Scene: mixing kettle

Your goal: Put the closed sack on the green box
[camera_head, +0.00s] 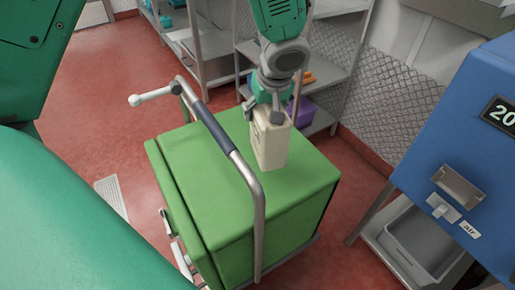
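The closed sack (271,146) is a pale beige upright block. It appears to stand on the top of the green box (215,190), towards its far side; a small gap under it cannot be ruled out. My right gripper is not in view.
A metal push handle (259,215) with a dark grip rises in front of the green box. A blue machine (455,130) stands at right above a grey bin (420,240). Metal shelves (213,45) with a purple crate (303,112) stand behind. Red floor lies around.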

